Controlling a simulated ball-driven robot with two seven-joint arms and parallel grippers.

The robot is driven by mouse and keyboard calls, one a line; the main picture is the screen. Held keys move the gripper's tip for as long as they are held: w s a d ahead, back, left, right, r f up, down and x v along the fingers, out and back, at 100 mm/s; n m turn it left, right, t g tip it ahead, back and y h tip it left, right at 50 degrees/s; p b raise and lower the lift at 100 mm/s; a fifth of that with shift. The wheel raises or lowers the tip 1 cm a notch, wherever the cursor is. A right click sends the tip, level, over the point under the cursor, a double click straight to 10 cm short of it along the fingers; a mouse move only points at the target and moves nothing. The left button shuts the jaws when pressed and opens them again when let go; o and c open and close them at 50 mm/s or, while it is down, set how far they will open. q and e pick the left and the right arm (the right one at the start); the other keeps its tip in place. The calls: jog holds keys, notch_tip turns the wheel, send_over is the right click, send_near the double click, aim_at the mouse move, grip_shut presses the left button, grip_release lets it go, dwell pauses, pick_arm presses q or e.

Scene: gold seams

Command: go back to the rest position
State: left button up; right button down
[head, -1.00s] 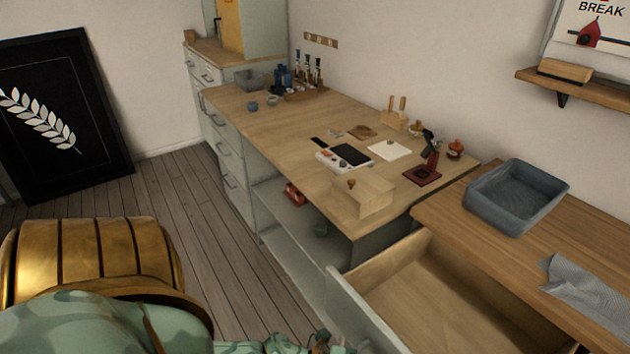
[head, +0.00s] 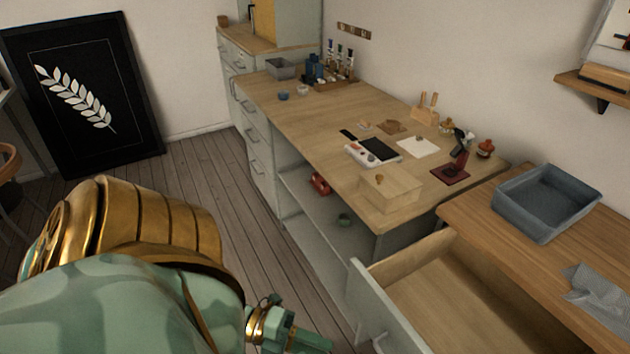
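My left arm, green and gold, comes in from the left in the head view and fills the lower left. Its hand end with a gold band, my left gripper (head: 302,338), shows at the bottom edge, left of the open drawer (head: 430,312). The gripper is partly cut off by the frame, so I cannot tell whether its fingers are open or shut. I see nothing clearly held in it. My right gripper is not in view.
A wooden workbench (head: 310,118) holds a wooden box (head: 390,192), a dark red stand (head: 452,172) and small tools. The grey tray (head: 546,202) and grey cloth (head: 600,292) lie on the right counter. A framed leaf picture (head: 85,95) leans left. Floor between is clear.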

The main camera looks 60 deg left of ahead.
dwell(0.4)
pick_arm(q)
jog(key=s+a+f+n+g+y, duration=0.1)
jog(key=s+a+f+n+y, duration=0.3)
jog(key=a+f+n+y, duration=0.75)
jog(key=s+a+f+n+g+p, duration=0.15)
jog(key=s+f+n+g, duration=0.3)
jog(key=s+f, duration=0.65)
jog(key=s+d+f+n+g+y, duration=0.1)
jog(key=s+d+f+n+g, duration=0.1)
jog(key=s+f, duration=0.3)
jog(key=s+d+f+n+g+y, duration=0.1)
jog(key=s+d+f+n+g, duration=0.15)
jog(key=s, duration=0.35)
jog(key=d+f+n+g+h+p, duration=0.1)
jog(key=d, duration=0.9)
jog(key=shift+w+d+f, duration=0.15)
jog(key=shift+w+d, duration=0.2)
jog(key=shift+d, duration=0.05)
